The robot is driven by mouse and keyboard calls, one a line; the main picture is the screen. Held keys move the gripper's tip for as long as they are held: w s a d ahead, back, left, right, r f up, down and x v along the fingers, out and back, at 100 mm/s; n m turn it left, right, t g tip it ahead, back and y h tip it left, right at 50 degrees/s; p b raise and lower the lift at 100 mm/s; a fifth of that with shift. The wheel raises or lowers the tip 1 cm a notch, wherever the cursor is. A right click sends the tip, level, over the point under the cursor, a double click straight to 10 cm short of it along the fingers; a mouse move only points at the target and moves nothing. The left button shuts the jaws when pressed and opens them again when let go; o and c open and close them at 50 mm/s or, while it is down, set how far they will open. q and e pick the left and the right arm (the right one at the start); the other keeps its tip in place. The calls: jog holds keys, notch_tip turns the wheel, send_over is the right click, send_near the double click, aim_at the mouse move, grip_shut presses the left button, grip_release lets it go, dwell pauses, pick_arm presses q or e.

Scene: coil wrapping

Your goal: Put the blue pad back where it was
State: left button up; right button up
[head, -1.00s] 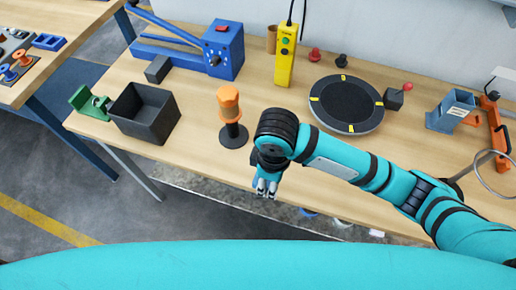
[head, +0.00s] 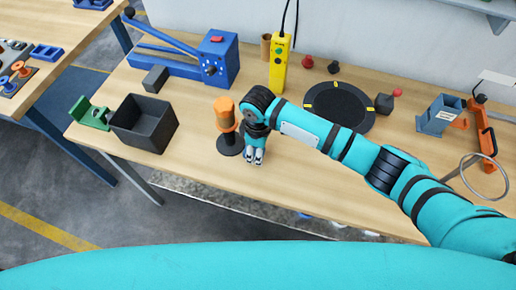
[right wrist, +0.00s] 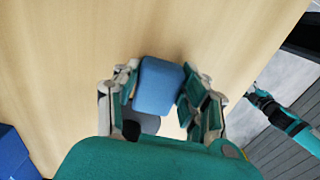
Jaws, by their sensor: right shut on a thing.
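The blue pad (right wrist: 160,86) is a small rounded block between the two fingers of my right gripper (right wrist: 160,98) in the right wrist view. The gripper is shut on it, above the wooden table (right wrist: 130,30). In the head view my right gripper (head: 254,157) points down over the front part of the table, just right of the black stand with the orange roll (head: 225,113). The pad is hidden there. My left gripper (right wrist: 260,98) seems to be the small dark end of a teal arm at the right of the right wrist view; its fingers are too small to read.
A dark open bin (head: 143,123) and green holder (head: 91,114) stand left of the roll stand. A blue lever machine (head: 218,57) and yellow pendant (head: 279,62) are behind. A black round turntable (head: 338,107) lies right. The table front near my gripper is clear.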

jog(key=shift+f, duration=0.1)
jog(key=o, duration=1.1)
notch_tip(320, 180, up, 12)
jog(key=shift+r+b, duration=0.15)
jog(key=shift+b, duration=1.1)
